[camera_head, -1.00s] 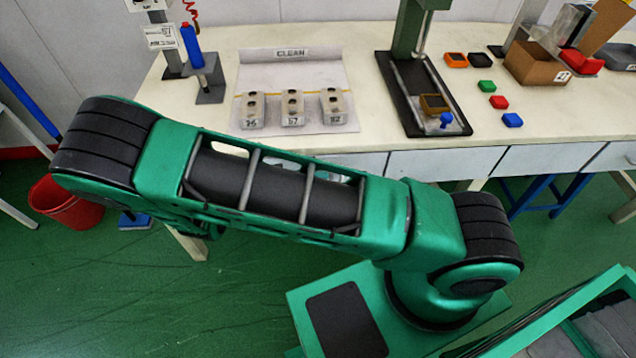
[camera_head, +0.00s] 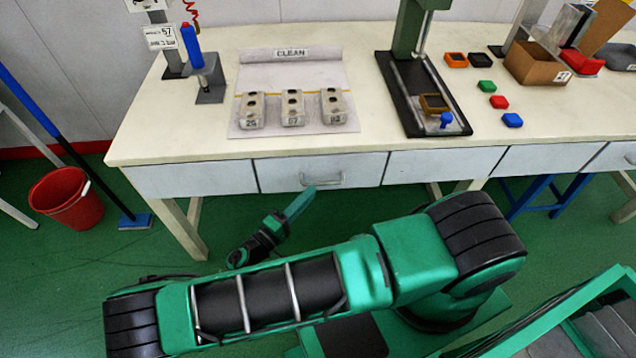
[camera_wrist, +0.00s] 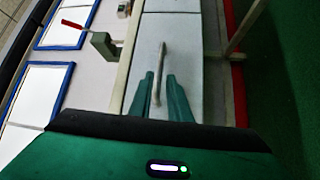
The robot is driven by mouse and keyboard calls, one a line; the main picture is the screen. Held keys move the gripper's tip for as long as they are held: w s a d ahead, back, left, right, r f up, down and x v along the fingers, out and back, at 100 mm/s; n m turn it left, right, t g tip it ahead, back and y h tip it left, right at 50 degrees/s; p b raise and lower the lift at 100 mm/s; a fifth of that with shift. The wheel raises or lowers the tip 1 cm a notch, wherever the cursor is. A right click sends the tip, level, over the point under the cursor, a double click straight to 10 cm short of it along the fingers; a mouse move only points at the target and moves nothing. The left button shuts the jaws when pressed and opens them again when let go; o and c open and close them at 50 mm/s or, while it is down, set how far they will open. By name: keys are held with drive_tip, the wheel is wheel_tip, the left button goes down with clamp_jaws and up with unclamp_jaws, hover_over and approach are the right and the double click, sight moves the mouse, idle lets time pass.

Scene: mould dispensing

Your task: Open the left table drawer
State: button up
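The table drawer (camera_head: 275,174) has a pale front with a metal bar handle (camera_head: 322,181) and looks shut, flush with the panels beside it. My gripper (camera_head: 309,191) is just in front of and slightly below this handle in the head view. In the wrist view, the drawer front (camera_wrist: 188,50) fills the middle. The handle (camera_wrist: 162,58) appears between the two green fingers of my gripper (camera_wrist: 160,75), which are open. I cannot tell whether the fingers reach around the bar or touch it.
The table (camera_head: 200,140) carries grey moulds (camera_head: 292,108) on a CLEAN sheet, a green press stand (camera_head: 405,45), small coloured trays and a cardboard box (camera_head: 535,65). A red bucket (camera_head: 67,198) stands on the floor at left.

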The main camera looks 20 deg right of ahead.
sight(321, 183)
drive_tip(key=shift+x, duration=3.15)
drive_tip(key=shift+s, duration=0.1)
